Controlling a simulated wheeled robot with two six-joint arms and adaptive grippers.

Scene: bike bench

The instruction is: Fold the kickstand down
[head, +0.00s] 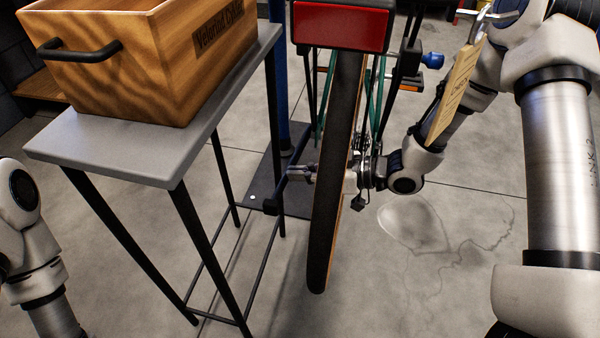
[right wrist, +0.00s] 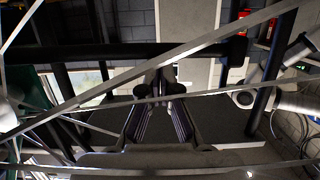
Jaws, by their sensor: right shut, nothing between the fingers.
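The kickstand (head: 286,188) shows in the head view as a dark bar left of the rear wheel (head: 335,190). It slants down toward the viewer to a block-like foot. In the right wrist view a dark bar with a block at its end, which looks like the kickstand (right wrist: 130,53), runs across the upper part. My right gripper (head: 295,174) reaches through the wheel from the right, its fingers beside the bar. It is shut and empty in the right wrist view (right wrist: 166,85), with spokes crossing in front. I cannot tell whether it touches the bar. My left gripper is out of view.
A grey-topped table (head: 110,150) with a wooden crate (head: 150,75) stands left of the bike. A blue post (head: 277,85) on a dark base plate stands behind. A red rear light (head: 340,27) sits above the wheel. A tan tag (head: 453,95) hangs at right. Floor at right is clear.

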